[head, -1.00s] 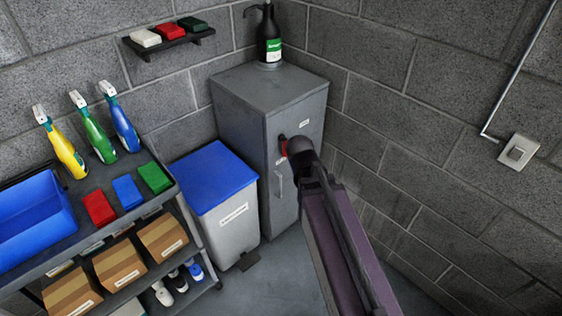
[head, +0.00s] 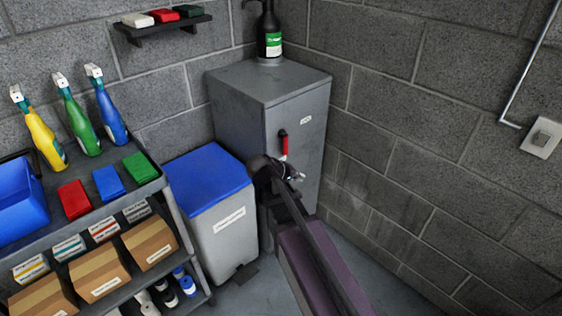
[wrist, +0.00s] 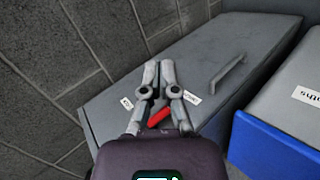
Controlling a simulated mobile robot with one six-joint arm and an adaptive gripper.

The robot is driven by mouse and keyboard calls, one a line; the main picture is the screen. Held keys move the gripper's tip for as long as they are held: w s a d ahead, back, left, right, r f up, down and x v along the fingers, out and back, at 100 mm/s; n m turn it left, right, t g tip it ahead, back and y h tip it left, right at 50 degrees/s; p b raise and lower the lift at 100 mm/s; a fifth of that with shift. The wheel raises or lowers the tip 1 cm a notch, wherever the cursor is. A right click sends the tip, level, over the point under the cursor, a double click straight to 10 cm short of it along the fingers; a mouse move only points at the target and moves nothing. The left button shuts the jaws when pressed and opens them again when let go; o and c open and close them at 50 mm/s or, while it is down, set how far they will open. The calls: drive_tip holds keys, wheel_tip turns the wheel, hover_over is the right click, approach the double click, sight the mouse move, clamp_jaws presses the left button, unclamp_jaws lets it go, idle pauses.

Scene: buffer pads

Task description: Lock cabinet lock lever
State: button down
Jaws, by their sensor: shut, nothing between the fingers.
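The grey cabinet (head: 232,112) stands in the corner. Its red lock lever (head: 284,145) hangs about straight down from a dark mount on the door. My gripper (head: 299,176) is just below the lever's lower end in the head view, partly hidden by my own wrist. In the wrist view the two fingers (wrist: 160,66) are together and empty. The red lever (wrist: 158,117) shows there behind the finger bases, partly hidden. The door handle (wrist: 229,72) is further right in that view. Contact between gripper and lever cannot be told.
A white bin with a blue lid (head: 205,176) stands left of the cabinet. A shelf cart (head: 163,183) with spray bottles and boxes is further left. A bottle (head: 269,35) stands on the cabinet. A brick wall (head: 420,150) closes off the right side.

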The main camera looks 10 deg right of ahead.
drive_tip(key=w+a+f+n+t+h+b, duration=0.2)
drive_tip(key=w+a+f+t+h+b, duration=0.15)
drive_tip(key=w+a+b, duration=0.35)
drive_tip(key=n+t+b, duration=0.3)
drive_tip(key=t+b, duration=0.2)
drive_tip(key=b, duration=0.3)
approach(284, 149)
drive_tip(key=v, duration=0.6)
drive_tip(key=shift+a+r, duration=0.2)
drive_tip(key=shift+r, duration=0.05)
drive_tip(key=shift+d+g, duration=0.1)
drive_tip(key=shift+g, duration=0.15)
drive_tip(key=x, duration=1.3)
drive_tip(key=shift+w+d, duration=0.25)
drive_tip(key=shift+w, duration=0.1)
drive_tip(key=shift+a+f, duration=0.15)
drive_tip(key=shift+a, duration=0.05)
drive_tip(key=shift+n+b, duration=0.3)
drive_tip(key=shift+b, duration=0.1)
